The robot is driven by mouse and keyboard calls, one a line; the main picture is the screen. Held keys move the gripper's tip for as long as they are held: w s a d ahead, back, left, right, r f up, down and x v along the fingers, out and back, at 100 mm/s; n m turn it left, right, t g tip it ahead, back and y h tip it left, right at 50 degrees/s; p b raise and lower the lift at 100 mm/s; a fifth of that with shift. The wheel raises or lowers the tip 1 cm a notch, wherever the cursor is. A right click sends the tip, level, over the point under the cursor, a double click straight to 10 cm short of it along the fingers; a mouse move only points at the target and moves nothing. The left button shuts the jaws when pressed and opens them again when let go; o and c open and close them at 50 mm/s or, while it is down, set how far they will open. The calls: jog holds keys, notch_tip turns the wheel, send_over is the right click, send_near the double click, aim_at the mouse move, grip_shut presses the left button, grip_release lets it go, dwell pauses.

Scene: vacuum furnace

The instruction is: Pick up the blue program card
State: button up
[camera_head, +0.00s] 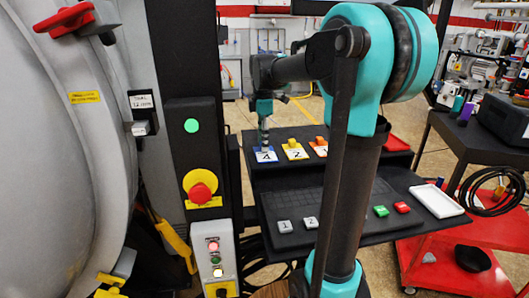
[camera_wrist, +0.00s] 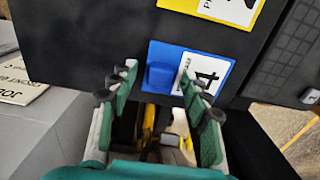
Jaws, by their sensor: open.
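The blue program card (camera_wrist: 190,54) lies flat on the dark shelf in the wrist view. It has a raised blue block (camera_wrist: 161,75) and a white label with a large black numeral. In the head view the card (camera_head: 265,156) is the leftmost in a row of cards. My gripper (camera_wrist: 158,68) is open, its green-padded fingers on either side of the blue block. The gripper (camera_head: 264,128) is right above the card in the head view. I cannot tell whether the fingertips touch the card.
A yellow card (camera_head: 294,152) and an orange card (camera_head: 319,148) lie to the right, with a red one (camera_head: 395,143) beyond. Below is a dark panel with keys (camera_head: 285,227) and a white tray (camera_head: 437,201). The furnace (camera_head: 60,150) stands close on the left.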

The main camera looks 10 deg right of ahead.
jog(key=c, duration=1)
